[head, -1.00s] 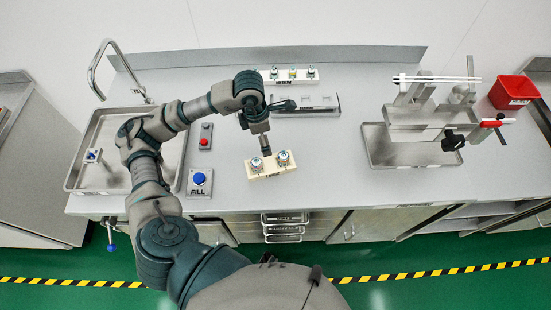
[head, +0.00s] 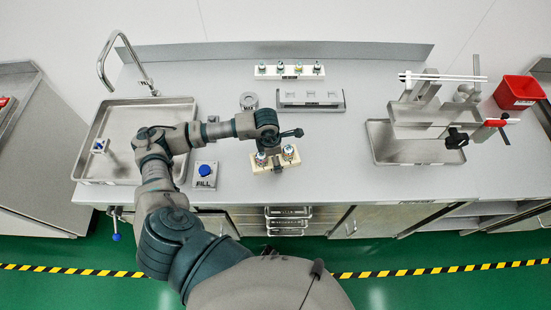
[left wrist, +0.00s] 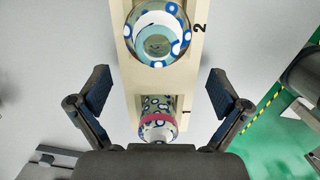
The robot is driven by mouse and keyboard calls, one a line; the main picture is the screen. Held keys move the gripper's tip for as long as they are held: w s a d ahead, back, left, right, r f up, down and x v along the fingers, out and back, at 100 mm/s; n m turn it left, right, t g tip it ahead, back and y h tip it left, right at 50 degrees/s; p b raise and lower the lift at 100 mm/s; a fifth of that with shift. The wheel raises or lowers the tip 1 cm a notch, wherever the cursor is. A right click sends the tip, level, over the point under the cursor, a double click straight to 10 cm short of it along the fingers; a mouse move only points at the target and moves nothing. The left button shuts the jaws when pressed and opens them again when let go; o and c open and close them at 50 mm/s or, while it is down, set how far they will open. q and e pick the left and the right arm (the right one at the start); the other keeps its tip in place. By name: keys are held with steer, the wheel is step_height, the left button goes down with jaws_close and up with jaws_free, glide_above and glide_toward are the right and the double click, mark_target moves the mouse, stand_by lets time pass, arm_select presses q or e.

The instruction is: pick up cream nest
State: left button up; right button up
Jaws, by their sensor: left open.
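A cream nest (head: 262,167) stands near the front edge of the counter and holds two small patterned vessels. In the left wrist view it is a long cream block (left wrist: 190,75) marked 1 and 2, with one patterned vessel (left wrist: 160,30) at the 2 end and another with a pink band (left wrist: 158,118) at the 1 end. My left gripper (left wrist: 162,92) is open, its fingers on either side of the block near the 1 end, apart from it. In the head view my left gripper (head: 274,160) is over the nest, which it partly hides. My right gripper is not in view.
A sink (head: 110,165) and a blue FILL button (head: 205,170) are left. A metal stand (head: 420,115) and red bin (head: 517,92) are right.

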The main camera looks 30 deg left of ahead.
arm_select(q)
steer(key=shift+a+f, duration=0.1)
steer(key=shift+a, duration=0.1)
steer(key=c, duration=1.2)
